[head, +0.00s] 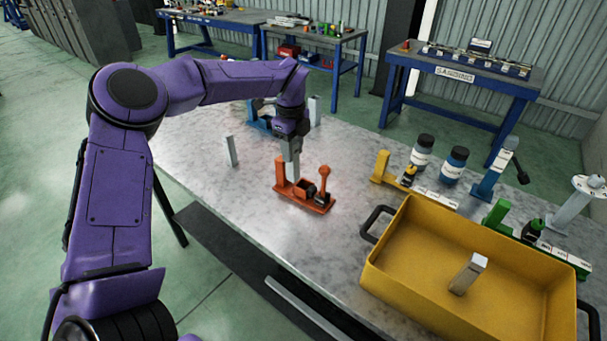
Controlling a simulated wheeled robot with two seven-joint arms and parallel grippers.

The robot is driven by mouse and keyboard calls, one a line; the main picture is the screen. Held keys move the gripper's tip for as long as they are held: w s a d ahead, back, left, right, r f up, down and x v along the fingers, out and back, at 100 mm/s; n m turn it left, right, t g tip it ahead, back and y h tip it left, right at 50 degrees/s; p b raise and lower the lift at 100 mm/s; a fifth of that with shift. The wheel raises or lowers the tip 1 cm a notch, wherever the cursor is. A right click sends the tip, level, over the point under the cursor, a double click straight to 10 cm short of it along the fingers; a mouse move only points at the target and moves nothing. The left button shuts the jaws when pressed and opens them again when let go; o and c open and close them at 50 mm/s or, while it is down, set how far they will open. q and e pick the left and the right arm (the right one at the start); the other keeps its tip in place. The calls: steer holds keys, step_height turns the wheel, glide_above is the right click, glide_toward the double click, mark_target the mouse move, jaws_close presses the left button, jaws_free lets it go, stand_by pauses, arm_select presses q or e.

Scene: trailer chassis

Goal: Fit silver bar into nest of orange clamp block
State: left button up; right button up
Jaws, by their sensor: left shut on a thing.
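The orange clamp block (300,196) sits on the marbled table, with an upright post at its left end and an orange lever with a round knob on its right part. My left gripper (290,147) points down just above the block. It is shut on a silver bar (293,170), held upright. The bar's lower end is at the block, close to the left post; I cannot tell whether it is seated in the nest or just above it. My right gripper is not in view.
A yellow bin (413,309) with black handles stands front right, holding another silver bar (469,273). Silver bars also stand at left (230,151) and behind my gripper (315,111). Yellow (381,168), blue (490,176) and green (497,217) clamps and two bottles stand at right.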

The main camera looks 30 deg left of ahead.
arm_select(q)
steer(key=w+d+f+b, duration=0.1)
steer(key=w+f, duration=0.3)
steer(key=f, duration=0.4)
steer(key=shift+d+b, duration=0.35)
steer(key=shift+b, duration=0.45)
steer(key=o, duration=1.1)
steer(key=r+b, duration=0.1)
steer(key=r, duration=1.1)
steer(key=shift+s+r, duration=0.1)
steer(key=shift+s, duration=0.1)
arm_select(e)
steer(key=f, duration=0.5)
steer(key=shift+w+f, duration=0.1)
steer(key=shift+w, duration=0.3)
